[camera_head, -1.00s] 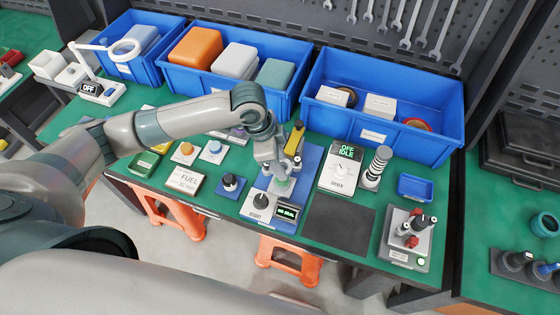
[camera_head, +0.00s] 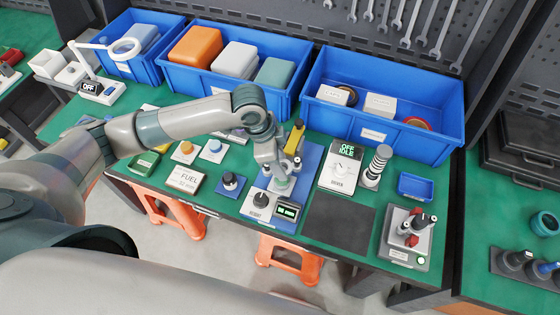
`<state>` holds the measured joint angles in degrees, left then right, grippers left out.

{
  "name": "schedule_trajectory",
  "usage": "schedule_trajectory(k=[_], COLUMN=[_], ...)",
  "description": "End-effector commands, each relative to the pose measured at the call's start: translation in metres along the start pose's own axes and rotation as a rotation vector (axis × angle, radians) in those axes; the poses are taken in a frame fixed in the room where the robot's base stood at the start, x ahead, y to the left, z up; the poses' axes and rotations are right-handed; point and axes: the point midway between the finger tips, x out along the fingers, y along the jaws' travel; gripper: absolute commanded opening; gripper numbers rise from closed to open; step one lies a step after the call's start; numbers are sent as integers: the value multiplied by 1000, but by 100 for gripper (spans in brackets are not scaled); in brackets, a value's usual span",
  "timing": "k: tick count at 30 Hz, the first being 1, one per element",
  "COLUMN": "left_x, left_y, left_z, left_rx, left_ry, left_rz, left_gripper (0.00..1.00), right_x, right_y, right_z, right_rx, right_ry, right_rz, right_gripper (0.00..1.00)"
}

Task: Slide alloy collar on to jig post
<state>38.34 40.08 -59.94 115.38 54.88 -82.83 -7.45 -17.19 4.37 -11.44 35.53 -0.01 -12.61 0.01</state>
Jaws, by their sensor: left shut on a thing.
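My left gripper (camera_head: 281,178) points down over the blue test fixture (camera_head: 307,163) in the middle of the bench. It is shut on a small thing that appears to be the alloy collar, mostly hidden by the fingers. A pale green round part (camera_head: 282,187) shows just under the fingertips. The jig post cannot be made out there, so I cannot tell whether the collar is around it. The fixture has a yellow-topped upright (camera_head: 294,138), a height knob (camera_head: 262,200) and a lit green display (camera_head: 287,210). My right gripper is not in view.
A driver unit (camera_head: 342,168) reading OFF IDLE and a ringed post (camera_head: 377,166) stand right of the fixture. A jig with red clamps (camera_head: 411,235) is farther right. A dark mat (camera_head: 338,222) lies clear. Blue bins (camera_head: 385,132) line the back.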

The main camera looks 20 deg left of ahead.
Motion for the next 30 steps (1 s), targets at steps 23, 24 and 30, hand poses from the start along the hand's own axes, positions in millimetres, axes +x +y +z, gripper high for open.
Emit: schedule_trajectory(k=[23,24,30], left_x=[6,6,6], left_y=[0,0,0], left_z=[2,2,2], left_rx=[0,0,0], left_ry=[0,0,0], left_rz=[-1,-1,-1], left_gripper=[14,14,62], right_x=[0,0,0], right_y=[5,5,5], right_z=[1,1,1], right_rx=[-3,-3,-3], right_ry=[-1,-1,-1], right_rz=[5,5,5], right_gripper=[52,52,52])
